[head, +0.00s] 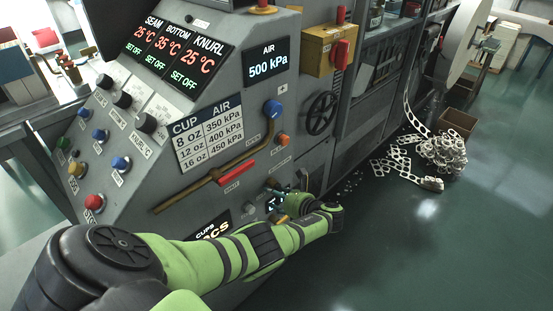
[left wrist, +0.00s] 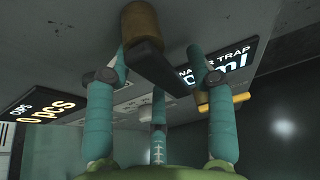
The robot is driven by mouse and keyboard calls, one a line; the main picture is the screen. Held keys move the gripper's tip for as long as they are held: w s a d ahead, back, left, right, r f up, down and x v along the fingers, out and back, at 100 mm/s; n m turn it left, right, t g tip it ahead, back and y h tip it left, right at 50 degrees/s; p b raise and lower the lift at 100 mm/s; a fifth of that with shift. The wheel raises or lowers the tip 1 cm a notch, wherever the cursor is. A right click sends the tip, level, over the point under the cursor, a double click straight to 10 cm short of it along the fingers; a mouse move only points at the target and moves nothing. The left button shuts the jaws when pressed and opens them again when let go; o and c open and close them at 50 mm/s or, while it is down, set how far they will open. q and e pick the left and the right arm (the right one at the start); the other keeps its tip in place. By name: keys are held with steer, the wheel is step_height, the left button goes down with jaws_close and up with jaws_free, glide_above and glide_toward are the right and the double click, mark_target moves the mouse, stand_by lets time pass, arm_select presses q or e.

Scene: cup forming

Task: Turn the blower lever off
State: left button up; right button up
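My left gripper (head: 276,194) is low at the front of the grey machine, partly hidden behind its own wrist in the head view. In the left wrist view its teal fingers (left wrist: 160,75) are spread apart. A black lever (left wrist: 158,68) on a brass hub (left wrist: 139,22) reaches down between them. The fingers stand around the lever; I cannot tell whether any touches it. No readable label marks it as the blower lever. A red-handled lever (head: 237,172) sits on the brass pipe above the gripper, its label too small to read. My right gripper is not in view.
A water trap display (left wrist: 225,65) is close to my right-hand finger. A black handwheel (head: 321,113) is further right. Paper scrap (head: 440,155) lies on the floor.

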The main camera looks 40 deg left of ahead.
arm_select(q)
steer(key=v, duration=1.2)
stand_by(0.3)
steer(key=s+d+f+n+h+p, duration=0.15)
steer(key=s+f+h, duration=0.25)
steer(key=s+f, duration=0.7)
steer(key=s+d+f+n+h+p, duration=0.1)
steer(key=s+d+f+n+h, duration=0.2)
steer(key=s+f, duration=0.8)
steer(key=s+d+f+n+h+p, duration=0.1)
steer(key=s+f+n+h, duration=0.2)
steer(key=s, duration=0.7)
steer(key=s+d+f+n+h+p, duration=0.1)
steer(key=s+d+f+n+h, duration=0.1)
steer(key=s+f+n, duration=0.6)
steer(key=s+n+h, duration=0.1)
steer(key=s, duration=0.2)
steer(key=shift+d+h+p, duration=0.2)
steer(key=shift+h+p, duration=0.1)
steer(key=shift+p, duration=0.05)
